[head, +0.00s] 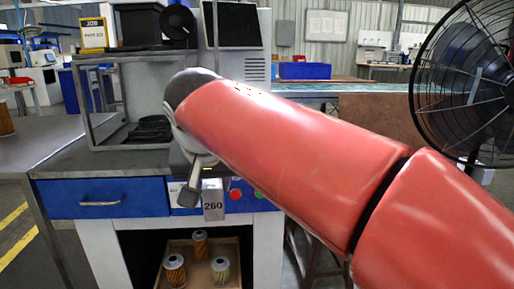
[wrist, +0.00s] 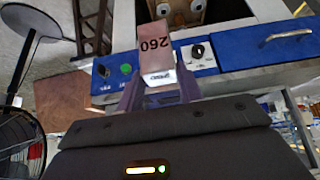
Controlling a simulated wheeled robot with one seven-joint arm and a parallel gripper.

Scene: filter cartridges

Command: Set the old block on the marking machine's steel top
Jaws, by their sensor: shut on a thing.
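I cannot tell the gap between block and panel.
An open metal frame (head: 92,110) with dark items stands on the steel top. A yellow job sign (head: 93,33) is above it. The front panel has a drawer (head: 100,203) and a red button (head: 236,194). Filter cartridges (head: 175,270) sit in a wooden box below. A black fan (head: 470,85) stands right.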

